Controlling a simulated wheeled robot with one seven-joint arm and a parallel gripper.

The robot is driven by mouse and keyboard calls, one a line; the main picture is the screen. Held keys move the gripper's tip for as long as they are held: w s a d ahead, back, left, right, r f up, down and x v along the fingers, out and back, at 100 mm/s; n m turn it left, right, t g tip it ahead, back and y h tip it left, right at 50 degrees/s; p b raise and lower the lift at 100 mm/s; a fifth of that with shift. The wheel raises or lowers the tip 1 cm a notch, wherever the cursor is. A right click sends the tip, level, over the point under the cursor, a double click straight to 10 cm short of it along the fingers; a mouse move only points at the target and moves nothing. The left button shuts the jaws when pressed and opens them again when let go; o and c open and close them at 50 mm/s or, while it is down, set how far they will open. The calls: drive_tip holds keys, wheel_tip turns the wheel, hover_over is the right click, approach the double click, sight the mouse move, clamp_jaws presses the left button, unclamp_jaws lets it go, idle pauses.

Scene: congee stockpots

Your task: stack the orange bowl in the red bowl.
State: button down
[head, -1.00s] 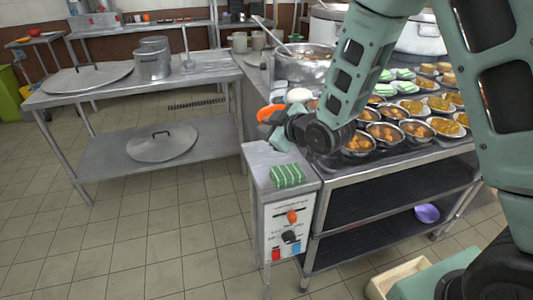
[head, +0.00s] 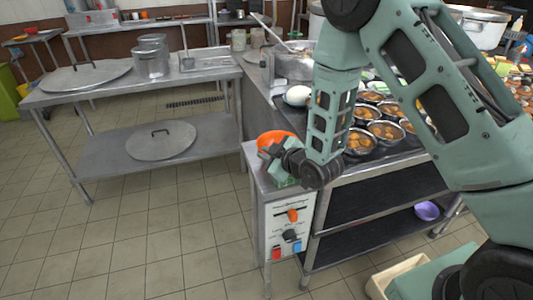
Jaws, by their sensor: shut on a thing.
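I cannot make out a red bowl for certain; the area right behind and under my gripper is hidden.
A green cloth is mostly hidden below my gripper. A steel table (head: 100,105) stands at the left, with clear floor in front.

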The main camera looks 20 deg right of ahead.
drive_tip(key=shift+f, duration=0.2)
drive_tip(key=c, duration=1.5)
unclamp_jaws()
drive_tip(key=shift+r, duration=0.1)
drive_tip(key=shift+r, duration=0.1)
drive_tip(key=shift+s+r, duration=0.1)
drive_tip(key=shift+s, duration=0.05)
drive_tip(key=p+v, duration=0.1)
drive_tip(key=v, duration=0.8)
drive_tip(key=shift+r+p, duration=0.15)
drive_tip(key=shift+p, duration=0.2)
drive_tip(key=p+v, duration=0.2)
drive_tip(key=p, duration=0.5)
drive_tip(key=shift+s+d+p, duration=0.1)
drive_tip(key=shift+s+p, duration=0.15)
drive_tip(key=shift+p, duration=0.05)
